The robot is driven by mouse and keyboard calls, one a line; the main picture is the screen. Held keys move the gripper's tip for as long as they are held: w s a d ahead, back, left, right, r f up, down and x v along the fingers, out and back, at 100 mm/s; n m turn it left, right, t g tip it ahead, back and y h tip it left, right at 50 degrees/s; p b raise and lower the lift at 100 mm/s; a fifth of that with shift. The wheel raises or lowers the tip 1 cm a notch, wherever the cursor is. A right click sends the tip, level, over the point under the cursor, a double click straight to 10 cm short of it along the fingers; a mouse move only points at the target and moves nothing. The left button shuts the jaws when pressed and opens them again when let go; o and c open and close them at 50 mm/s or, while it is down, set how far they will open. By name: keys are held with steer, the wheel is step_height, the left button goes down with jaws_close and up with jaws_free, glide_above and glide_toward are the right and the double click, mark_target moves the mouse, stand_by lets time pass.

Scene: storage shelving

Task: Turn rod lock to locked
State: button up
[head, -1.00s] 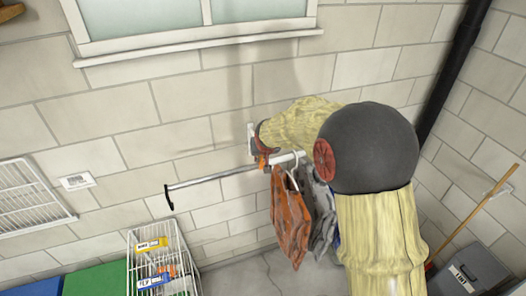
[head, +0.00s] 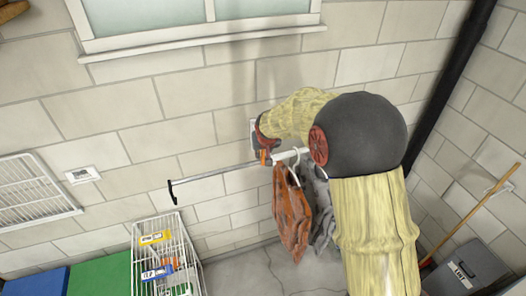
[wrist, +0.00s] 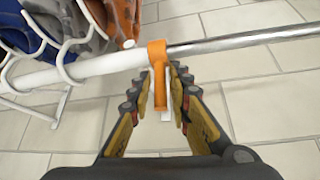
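The rod lock (wrist: 157,52) is an orange collar around the rod, with a flat lever (wrist: 160,95) hanging toward my gripper in the wrist view. The lock is a small orange spot in the head view (head: 263,157). The rod has a white thicker part (wrist: 95,69) left of the collar and a thin metal part (wrist: 235,43) to its right. My gripper (wrist: 159,78) is open, with one finger on each side of the lever. Gaps show between the lever and both fingers. In the head view my arm hides much of the gripper.
Clothes on white hangers, including an orange garment (head: 291,214), hang from the white part of the rod, close to my arm. The thin rod (head: 215,172) reaches left to a black end. A white wire basket (head: 166,258) stands below left. The brick wall is behind.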

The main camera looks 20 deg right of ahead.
steer(key=shift+o, duration=0.9)
steer(key=shift+r, duration=0.1)
steer(key=shift+r, duration=0.2)
steer(key=v, duration=1.1)
steer(key=shift+s+r, duration=0.25)
